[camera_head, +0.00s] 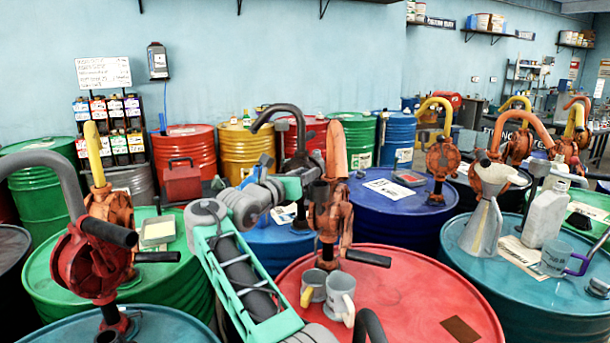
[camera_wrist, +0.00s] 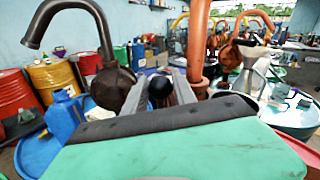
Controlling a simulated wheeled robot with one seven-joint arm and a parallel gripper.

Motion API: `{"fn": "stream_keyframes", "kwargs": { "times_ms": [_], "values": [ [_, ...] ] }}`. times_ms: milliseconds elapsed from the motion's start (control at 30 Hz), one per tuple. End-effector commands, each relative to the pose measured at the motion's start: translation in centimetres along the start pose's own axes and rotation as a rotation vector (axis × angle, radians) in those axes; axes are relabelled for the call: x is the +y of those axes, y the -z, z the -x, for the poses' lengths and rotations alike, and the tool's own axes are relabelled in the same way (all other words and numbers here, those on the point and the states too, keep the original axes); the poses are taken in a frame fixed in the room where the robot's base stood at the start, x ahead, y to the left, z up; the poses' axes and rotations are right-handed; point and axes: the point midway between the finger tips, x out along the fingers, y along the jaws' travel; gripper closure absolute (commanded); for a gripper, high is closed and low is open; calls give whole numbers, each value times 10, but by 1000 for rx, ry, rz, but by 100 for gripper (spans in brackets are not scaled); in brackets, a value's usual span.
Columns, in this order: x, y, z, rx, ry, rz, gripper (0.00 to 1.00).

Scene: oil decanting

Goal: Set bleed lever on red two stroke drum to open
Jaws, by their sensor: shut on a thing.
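The red drum (camera_head: 415,290) stands in the front middle of the head view. A rusty orange hand pump (camera_head: 335,215) with an orange spout rises from its top, and a black crank handle (camera_head: 362,258) sticks out to the right. My gripper (camera_head: 308,190) reaches the upper left side of this pump. In the wrist view, my gripper (camera_wrist: 163,92) is shut on a black rounded knob (camera_wrist: 159,88), which looks like the bleed lever's end. The lever's shaft and its angle are hidden by the fingers and wrist.
Two mugs (camera_head: 341,292) stand on the red drum beside the pump. A red pump (camera_head: 95,255) is at the left. A metal funnel can (camera_head: 484,225) and white jug (camera_head: 545,215) stand on the teal drum at right. A dark spout (camera_wrist: 70,15) rises near my gripper.

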Motion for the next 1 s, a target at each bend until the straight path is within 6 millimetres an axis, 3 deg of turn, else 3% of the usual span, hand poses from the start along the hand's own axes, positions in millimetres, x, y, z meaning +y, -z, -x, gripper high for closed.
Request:
{"fn": "stream_keyframes", "kwargs": {
  "times_ms": [167, 1000],
  "values": [
    [0, 0, 1, 0, 0, 0, 100],
    [1, 0, 1, 0, -2, 1, 100]
  ]
}}
